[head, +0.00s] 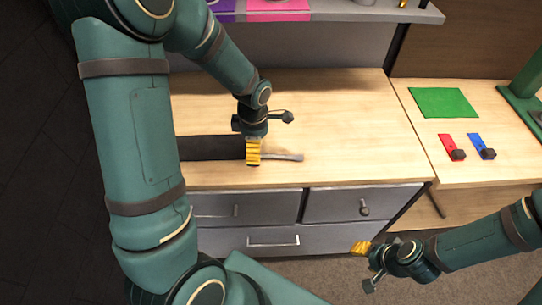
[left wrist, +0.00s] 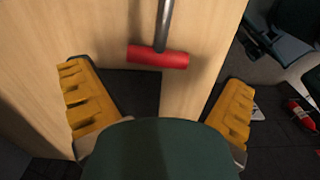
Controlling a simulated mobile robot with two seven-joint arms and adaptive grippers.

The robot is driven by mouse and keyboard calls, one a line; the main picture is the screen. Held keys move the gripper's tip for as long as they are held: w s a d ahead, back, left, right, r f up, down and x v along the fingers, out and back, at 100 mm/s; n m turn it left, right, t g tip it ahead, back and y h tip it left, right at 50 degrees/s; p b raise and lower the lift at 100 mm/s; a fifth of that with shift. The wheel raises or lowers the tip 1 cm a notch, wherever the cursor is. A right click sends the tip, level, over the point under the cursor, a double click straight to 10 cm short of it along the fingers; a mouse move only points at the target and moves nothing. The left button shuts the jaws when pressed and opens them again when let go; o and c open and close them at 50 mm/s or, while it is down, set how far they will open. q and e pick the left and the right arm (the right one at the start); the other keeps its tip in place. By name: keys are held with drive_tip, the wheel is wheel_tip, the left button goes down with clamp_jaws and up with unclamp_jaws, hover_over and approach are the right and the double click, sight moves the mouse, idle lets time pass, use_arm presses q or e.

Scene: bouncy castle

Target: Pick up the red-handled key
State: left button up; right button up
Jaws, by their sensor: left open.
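The red-handled key shows in the left wrist view as a red crossbar handle (left wrist: 157,57) with a grey shaft (left wrist: 165,22) running toward the top edge. It lies between and ahead of the two yellow fingers of my left gripper (left wrist: 158,76), which are apart with nothing between them. In the head view my left gripper (head: 253,153) points down over the wooden table near its front edge. The grey shaft (head: 286,157) sticks out to its right; the red handle is hidden there. My right gripper (head: 361,248) is off the table's front right; its finger spread is unclear.
A black strip (head: 212,148) lies on the wooden table (head: 330,110) left of my gripper. Grey drawers (head: 345,204) are below. A shelf (head: 345,12) crosses behind.

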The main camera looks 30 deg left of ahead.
use_arm(q)
drive_tip(key=f, duration=0.4)
drive_tip(key=shift+a+f+b, duration=0.2)
drive_tip(key=shift+a+b, duration=0.05)
drive_tip(key=shift+b, duration=0.05)
drive_tip(key=shift+c, duration=0.3)
drive_tip(key=c, duration=1.1)
